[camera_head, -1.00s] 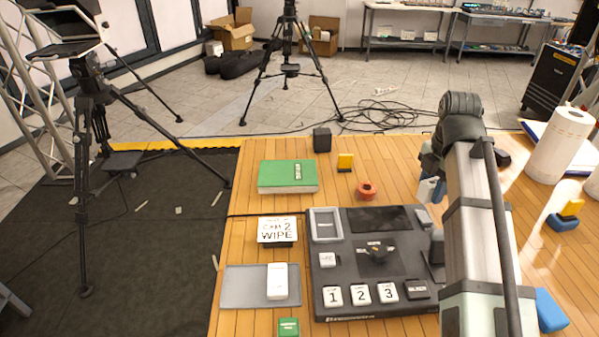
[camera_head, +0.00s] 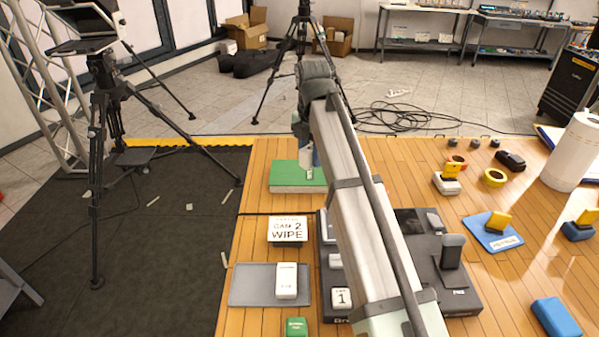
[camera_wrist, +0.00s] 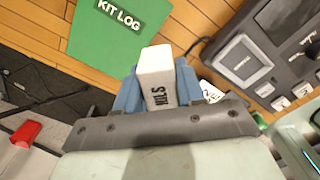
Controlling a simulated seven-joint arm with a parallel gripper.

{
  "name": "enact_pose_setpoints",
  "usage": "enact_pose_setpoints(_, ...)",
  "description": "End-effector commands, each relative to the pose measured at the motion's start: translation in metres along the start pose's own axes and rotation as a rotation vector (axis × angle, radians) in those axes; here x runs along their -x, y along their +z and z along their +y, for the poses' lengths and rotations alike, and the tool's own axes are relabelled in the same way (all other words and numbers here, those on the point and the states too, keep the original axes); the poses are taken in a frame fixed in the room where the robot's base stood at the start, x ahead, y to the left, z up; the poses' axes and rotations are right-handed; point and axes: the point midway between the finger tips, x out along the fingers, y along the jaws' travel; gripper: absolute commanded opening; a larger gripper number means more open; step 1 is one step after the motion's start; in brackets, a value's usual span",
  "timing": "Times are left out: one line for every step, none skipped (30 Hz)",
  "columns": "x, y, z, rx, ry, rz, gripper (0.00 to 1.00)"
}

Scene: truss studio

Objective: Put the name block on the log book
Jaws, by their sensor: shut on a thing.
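The name block (camera_wrist: 158,75) is white with dark lettering that reads NILS. My gripper (camera_wrist: 158,90) is shut on it, with a blue finger on each side. The log book (camera_head: 288,180) is green, lies flat on the wooden table and is partly hidden by my arm in the head view. In the wrist view the log book (camera_wrist: 110,45) reads KIT LOG and lies beyond the block, at upper left. In the head view my gripper (camera_head: 308,158) is over or just behind the book's right part; its exact height is hard to tell.
A CAM 2 WIPE sign (camera_head: 287,230) stands in front of the book. A grey tray (camera_head: 243,286) with a white block (camera_head: 287,280) is nearer. Tape rolls and clamps lie at right.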

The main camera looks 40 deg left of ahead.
Motion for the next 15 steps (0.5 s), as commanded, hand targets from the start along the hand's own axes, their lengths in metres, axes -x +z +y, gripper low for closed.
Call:
enact_pose_setpoints(0.004,0.001,0.022,0.014,0.000,0.000,0.08)
enact_pose_setpoints(0.006,0.003,0.029,0.018,0.000,0.000,0.08)
enact_pose_setpoints(0.007,0.008,0.037,0.017,-0.001,0.000,0.08)
enact_pose_setpoints(0.009,0.012,0.041,0.016,-0.001,0.000,0.08)
enact_pose_setpoints(0.010,0.015,0.046,0.016,-0.001,0.000,0.08)
enact_pose_setpoints(0.012,0.019,0.052,0.016,-0.001,0.000,0.08)
enact_pose_setpoints(0.013,0.021,0.056,0.016,-0.001,0.000,0.08)
enact_pose_setpoints(0.015,0.024,0.060,0.016,-0.001,0.000,0.08)
enact_pose_setpoints(0.016,0.026,0.064,0.017,0.000,0.000,0.08)
enact_pose_setpoints(0.017,0.028,0.066,0.017,0.000,0.000,0.08)
enact_pose_setpoints(0.018,0.029,0.068,0.017,0.000,0.000,0.08)
enact_pose_setpoints(0.018,0.031,0.070,0.017,0.000,0.000,0.08)
enact_pose_setpoints(0.019,0.031,0.071,0.017,0.000,0.000,0.08)
enact_pose_setpoints(0.018,0.032,0.072,0.017,-0.001,0.000,0.08)
enact_pose_setpoints(0.018,0.032,0.073,0.017,-0.001,0.000,0.08)
